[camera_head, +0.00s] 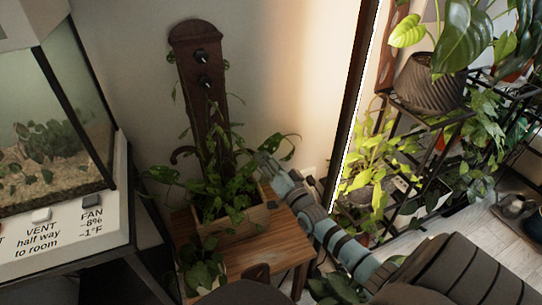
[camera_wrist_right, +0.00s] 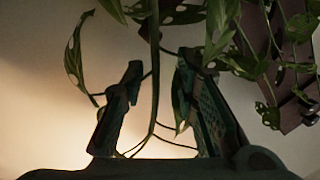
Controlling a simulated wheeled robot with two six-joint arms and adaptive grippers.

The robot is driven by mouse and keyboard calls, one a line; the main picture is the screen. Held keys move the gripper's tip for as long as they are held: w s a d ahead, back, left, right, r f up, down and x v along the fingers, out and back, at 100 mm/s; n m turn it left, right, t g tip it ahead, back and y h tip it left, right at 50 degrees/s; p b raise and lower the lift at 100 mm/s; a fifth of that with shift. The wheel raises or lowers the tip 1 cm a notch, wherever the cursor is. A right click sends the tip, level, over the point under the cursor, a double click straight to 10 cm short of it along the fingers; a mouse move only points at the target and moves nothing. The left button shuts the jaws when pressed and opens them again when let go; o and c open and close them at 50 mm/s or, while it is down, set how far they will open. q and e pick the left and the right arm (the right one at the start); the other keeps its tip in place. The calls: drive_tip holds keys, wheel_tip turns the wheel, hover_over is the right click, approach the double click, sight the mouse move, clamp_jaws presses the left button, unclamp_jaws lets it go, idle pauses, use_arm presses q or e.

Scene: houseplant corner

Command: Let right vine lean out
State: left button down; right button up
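A leafy vine plant (camera_head: 228,192) grows in a wooden planter box (camera_head: 238,228). A tall dark wooden board (camera_head: 197,50) with two dark knobs rises behind it, and thin stems climb its front. On the right side a vine (camera_head: 284,140) spreads outward near my right gripper (camera_head: 263,163). In the right wrist view my right gripper (camera_wrist_right: 158,78) has its two fingers apart. A vine stem (camera_wrist_right: 155,60) hangs between them, and a leaf (camera_wrist_right: 180,104) is beside the right-hand finger. I cannot tell whether either finger touches the stem. My left gripper is not in view.
The planter stands on a small wooden table (camera_head: 262,252). A glass terrarium (camera_head: 45,120) on a white, labelled stand is at left. A black rack (camera_head: 438,150) of potted plants is at right, past a dark upright frame. A lower potted plant (camera_head: 203,266) is in front.

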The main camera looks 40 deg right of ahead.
drive_tip(key=s+a+f, duration=0.1)
drive_tip(key=s, duration=1)
drive_tip(key=shift+s+a+f, duration=0.15)
drive_tip(key=shift+s+f, duration=0.15)
